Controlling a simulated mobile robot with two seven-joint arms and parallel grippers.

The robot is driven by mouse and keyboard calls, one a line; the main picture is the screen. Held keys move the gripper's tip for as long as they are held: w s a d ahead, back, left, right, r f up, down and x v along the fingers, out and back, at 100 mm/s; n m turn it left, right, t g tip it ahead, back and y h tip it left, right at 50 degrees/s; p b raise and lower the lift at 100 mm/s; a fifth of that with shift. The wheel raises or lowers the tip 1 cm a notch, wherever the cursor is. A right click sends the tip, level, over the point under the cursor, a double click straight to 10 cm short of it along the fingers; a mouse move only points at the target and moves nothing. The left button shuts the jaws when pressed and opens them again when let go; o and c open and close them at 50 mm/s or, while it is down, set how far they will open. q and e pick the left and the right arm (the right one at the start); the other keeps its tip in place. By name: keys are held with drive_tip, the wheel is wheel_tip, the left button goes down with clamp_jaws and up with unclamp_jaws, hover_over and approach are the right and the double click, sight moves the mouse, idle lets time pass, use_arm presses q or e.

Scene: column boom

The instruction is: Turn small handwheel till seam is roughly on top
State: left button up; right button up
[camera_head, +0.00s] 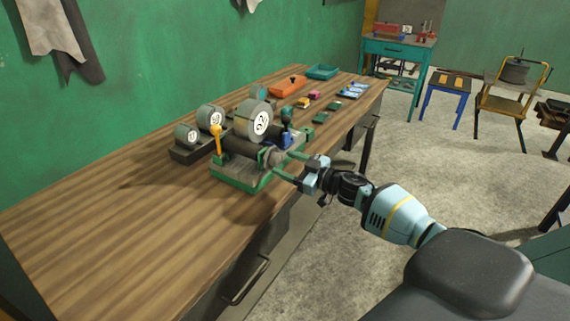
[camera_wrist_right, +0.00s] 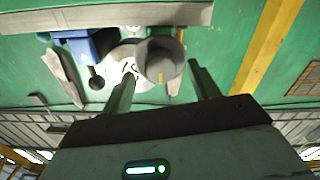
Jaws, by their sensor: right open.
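The small handwheel (camera_head: 268,157) is a grey round knob at the near end of a dark shaft on a green-based machine (camera_head: 238,181). It also shows in the right wrist view as a grey cylinder (camera_wrist_right: 160,57), with a short yellow mark (camera_wrist_right: 162,77) on its lower edge in that picture. I cannot tell whether that mark is the seam. My right gripper (camera_head: 281,166) is open, its fingers pointing at the handwheel. In the wrist view the fingers lie on either side of it with gaps. My left gripper is not in view.
A large grey wheel with a white numbered face (camera_head: 256,118) and a yellow lever (camera_head: 216,138) stand by the handwheel. Grey numbered rolls (camera_head: 187,137) sit behind left. An orange tray (camera_head: 288,87) and small coloured parts lie farther along. The wooden bench (camera_head: 110,225) is clear at front left.

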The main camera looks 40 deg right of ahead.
drive_tip(key=shift+w+a, duration=0.25)
drive_tip(key=shift+w, duration=0.3)
drive_tip(key=shift+c, duration=0.3)
drive_tip(key=c, duration=0.9)
drive_tip(key=shift+n, duration=0.3)
